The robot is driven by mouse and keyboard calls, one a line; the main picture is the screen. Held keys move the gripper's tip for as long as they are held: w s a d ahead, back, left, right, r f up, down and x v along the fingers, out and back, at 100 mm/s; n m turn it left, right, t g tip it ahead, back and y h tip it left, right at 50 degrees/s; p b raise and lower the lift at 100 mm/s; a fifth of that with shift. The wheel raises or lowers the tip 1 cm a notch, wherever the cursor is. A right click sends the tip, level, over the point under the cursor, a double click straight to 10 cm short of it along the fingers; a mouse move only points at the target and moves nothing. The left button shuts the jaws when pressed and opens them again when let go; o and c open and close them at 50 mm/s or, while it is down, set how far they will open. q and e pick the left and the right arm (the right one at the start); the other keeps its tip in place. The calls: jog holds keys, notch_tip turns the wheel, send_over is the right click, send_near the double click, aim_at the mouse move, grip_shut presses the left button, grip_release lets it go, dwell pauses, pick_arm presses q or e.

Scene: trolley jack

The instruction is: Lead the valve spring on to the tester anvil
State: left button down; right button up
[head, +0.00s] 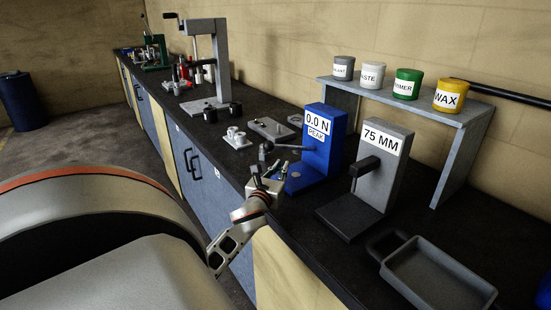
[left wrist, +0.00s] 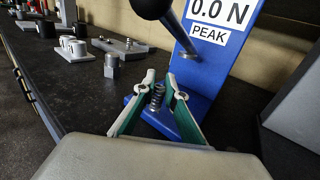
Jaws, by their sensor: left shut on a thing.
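The spring tester (head: 322,140) is blue, with a display reading 0.0 N and PEAK; it also fills the upper right of the left wrist view (left wrist: 206,50). A small pale disc (head: 295,175), seemingly the anvil, shows on its base in the head view. My left gripper (left wrist: 160,92) is shut on the valve spring (left wrist: 157,97), a small upright metal coil between the fingertips. They are over or beside the blue base; the gap below the spring is unclear. In the head view my left gripper (head: 268,182) is at the base's left edge. My right gripper is out of view.
The tester's lever has a black knob (left wrist: 151,7) above the fingers. A grey 75 MM gauge (head: 375,165) stands right of the tester, with a grey tray (head: 438,275) nearer. A hex metal piece (left wrist: 111,66) stands left of the fingers. A shelf (head: 420,101) holds several tins.

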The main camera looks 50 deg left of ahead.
pick_arm(q)
jog(key=shift+w+d+f, duration=0.15)
jog(key=shift+w, duration=2)
jog(key=shift+w+d+f, duration=0.1)
jog(key=shift+w+f, duration=0.1)
jog(key=shift+w, duration=1)
jog(key=shift+f, duration=0.2)
jog(key=c, duration=2)
grip_release()
jog(key=v, duration=1.2)
jog(key=shift+f, duration=0.1)
